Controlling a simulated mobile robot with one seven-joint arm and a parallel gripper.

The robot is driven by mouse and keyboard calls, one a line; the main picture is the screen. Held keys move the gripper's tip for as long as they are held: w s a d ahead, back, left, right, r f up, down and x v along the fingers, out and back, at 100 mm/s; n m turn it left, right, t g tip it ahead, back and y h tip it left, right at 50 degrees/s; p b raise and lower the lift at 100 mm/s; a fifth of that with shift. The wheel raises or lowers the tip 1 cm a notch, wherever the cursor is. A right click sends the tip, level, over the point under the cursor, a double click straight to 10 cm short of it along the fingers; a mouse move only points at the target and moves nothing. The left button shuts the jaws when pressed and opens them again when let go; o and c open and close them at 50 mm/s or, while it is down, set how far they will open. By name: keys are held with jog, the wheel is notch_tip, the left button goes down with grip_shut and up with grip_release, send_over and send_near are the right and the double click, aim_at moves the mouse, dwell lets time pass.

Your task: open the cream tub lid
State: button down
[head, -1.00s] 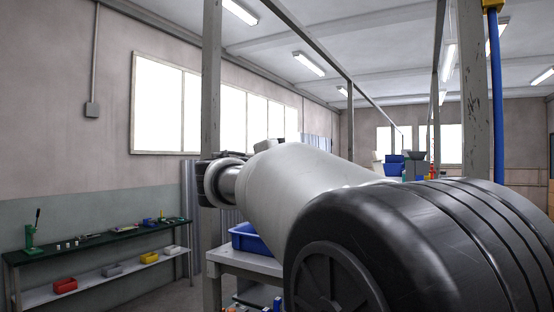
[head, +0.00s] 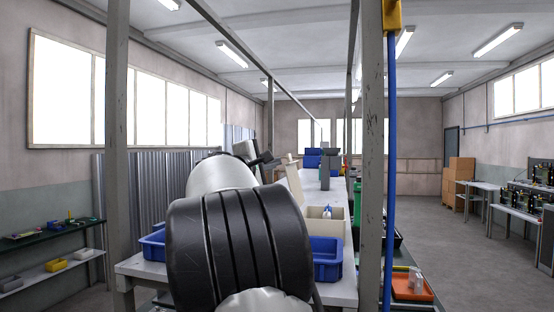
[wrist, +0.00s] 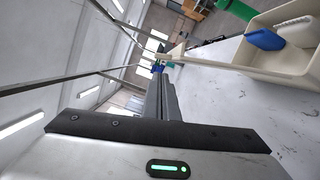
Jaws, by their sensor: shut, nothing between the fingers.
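The cream tub (head: 322,230) stands on the bench right of my arm in the head view, its top open and a small blue and white item inside. A cream panel (head: 293,172) stands upright and slightly tilted at its back left; it looks like the raised lid. In the wrist view the tub (wrist: 272,76) is at the upper right, with a blue thing and a pale thing in it. My gripper (head: 264,160) is shut and empty, up and left of the tub and apart from it. Its dark fingers (wrist: 160,90) show mid-frame in the wrist view.
Blue bins (head: 327,258) stand in front of the tub and at the left of the bench (head: 135,268). A grey post (head: 371,150) with a blue hose (head: 391,170) rises at the right. An orange tray (head: 412,286) lies beyond it. My arm hides part of the bench.

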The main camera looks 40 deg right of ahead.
jog(key=shift+s+d+r, duration=0.2)
jog(key=shift+s+d, duration=0.3)
jog(key=shift+s, duration=0.15)
jog(key=s+d+m+b, duration=0.1)
jog(key=s+m, duration=0.1)
jog(key=s+d+r+m+y+b, duration=0.1)
jog(key=d+m, duration=0.1)
jog(key=shift+s+r, duration=0.15)
jog(key=shift+s, duration=0.25)
jog(key=shift+w, duration=0.15)
